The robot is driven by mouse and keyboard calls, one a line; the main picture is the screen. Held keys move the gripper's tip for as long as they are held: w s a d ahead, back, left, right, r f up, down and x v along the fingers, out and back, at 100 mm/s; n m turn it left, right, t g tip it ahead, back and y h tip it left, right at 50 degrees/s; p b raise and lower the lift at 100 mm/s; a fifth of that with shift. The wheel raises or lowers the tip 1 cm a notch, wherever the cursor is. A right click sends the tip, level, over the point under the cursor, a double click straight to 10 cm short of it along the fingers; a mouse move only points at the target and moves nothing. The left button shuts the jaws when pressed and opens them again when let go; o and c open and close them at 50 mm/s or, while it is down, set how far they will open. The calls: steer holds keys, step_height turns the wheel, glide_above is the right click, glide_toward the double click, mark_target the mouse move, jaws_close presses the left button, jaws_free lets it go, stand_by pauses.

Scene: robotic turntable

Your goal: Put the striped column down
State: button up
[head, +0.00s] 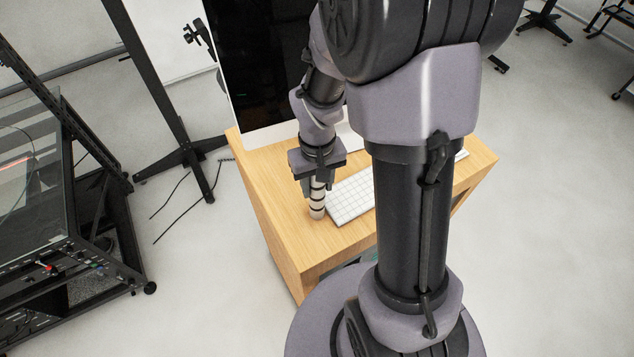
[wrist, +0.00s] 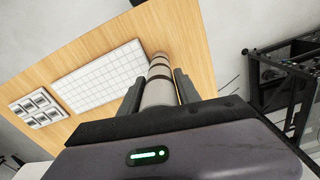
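The striped column (head: 317,207), pale with dark bands, is upright at the left end of the white keyboard (head: 349,201) in the head view. My gripper (head: 318,186) points down from above, with its fingers on either side of the column's upper part. In the wrist view, the column (wrist: 160,71) runs out between the two fingers of my gripper (wrist: 157,90), which close on it. Its far end is over bare wood beside the keyboard (wrist: 100,76). I cannot tell whether that end touches the desk. The column's top is hidden by my gripper.
The wooden desk (head: 270,212) carries a large dark monitor (head: 262,65) behind my gripper. A grey keypad (wrist: 38,107) lies beyond the keyboard in the wrist view. A strip of bare wood lies along the desk's left side. A black rack (head: 85,205) stands at left on the floor.

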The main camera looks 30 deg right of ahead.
steer(key=shift+o, duration=1.3)
steer(key=shift+w, duration=0.1)
